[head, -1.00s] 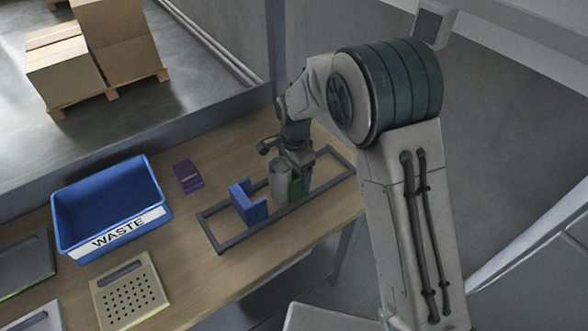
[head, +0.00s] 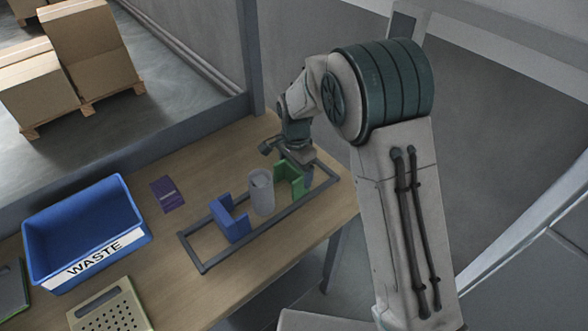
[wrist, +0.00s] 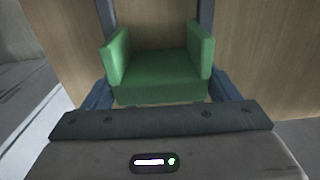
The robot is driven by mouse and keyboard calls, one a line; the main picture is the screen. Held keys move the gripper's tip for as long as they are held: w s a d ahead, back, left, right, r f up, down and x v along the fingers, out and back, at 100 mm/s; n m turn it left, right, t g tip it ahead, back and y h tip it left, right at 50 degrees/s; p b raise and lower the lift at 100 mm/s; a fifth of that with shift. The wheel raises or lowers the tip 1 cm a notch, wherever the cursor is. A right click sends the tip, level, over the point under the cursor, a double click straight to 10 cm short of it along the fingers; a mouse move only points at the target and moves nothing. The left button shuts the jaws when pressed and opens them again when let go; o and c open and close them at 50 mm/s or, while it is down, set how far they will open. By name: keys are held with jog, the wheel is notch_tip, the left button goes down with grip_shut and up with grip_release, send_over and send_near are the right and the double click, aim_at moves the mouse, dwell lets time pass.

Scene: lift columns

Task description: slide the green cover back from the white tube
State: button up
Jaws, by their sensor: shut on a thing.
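The white tube (head: 261,193) stands upright, looking light grey, within the dark rail frame. The green cover (head: 289,179) is a U-shaped block on the rails to the right of the tube, its open side facing the tube, with a gap between them. In the wrist view the green cover (wrist: 160,77) sits between my two fingers. My gripper (wrist: 160,92) is shut on it from the side away from the tube. A matching blue cover (head: 230,218) is on the rails left of the tube, apart from it. The fingertips are partly hidden in the head view.
The dark rail frame (head: 203,268) lies on the wooden table (head: 195,293). The table's front edge is close to the frame.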

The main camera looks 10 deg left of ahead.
jog(key=o, duration=1)
jog(key=shift+r, duration=0.1)
notch_tip(320, 180, up, 14)
jog(key=b, duration=0.1)
jog(key=shift+f+b, duration=0.2)
jog(key=shift+b, duration=0.15)
jog(key=s+d+r+n+t, duration=0.1)
jog(key=s+d+r+n, duration=0.2)
jog(key=d, duration=0.4)
jog(key=s+d+r, duration=0.2)
jog(key=s+d, duration=0.3)
jog(key=d, duration=0.3)
jog(key=s+d+f+n+t, duration=0.1)
jog(key=s+d+n, duration=0.1)
jog(key=s+d, duration=0.3)
jog(key=s+d+f+n+t, duration=0.1)
jog(key=s+d+n, duration=0.2)
jog(key=s, duration=0.7)
jog(key=shift+d+f, duration=0.35)
jog(key=shift+d, duration=0.65)
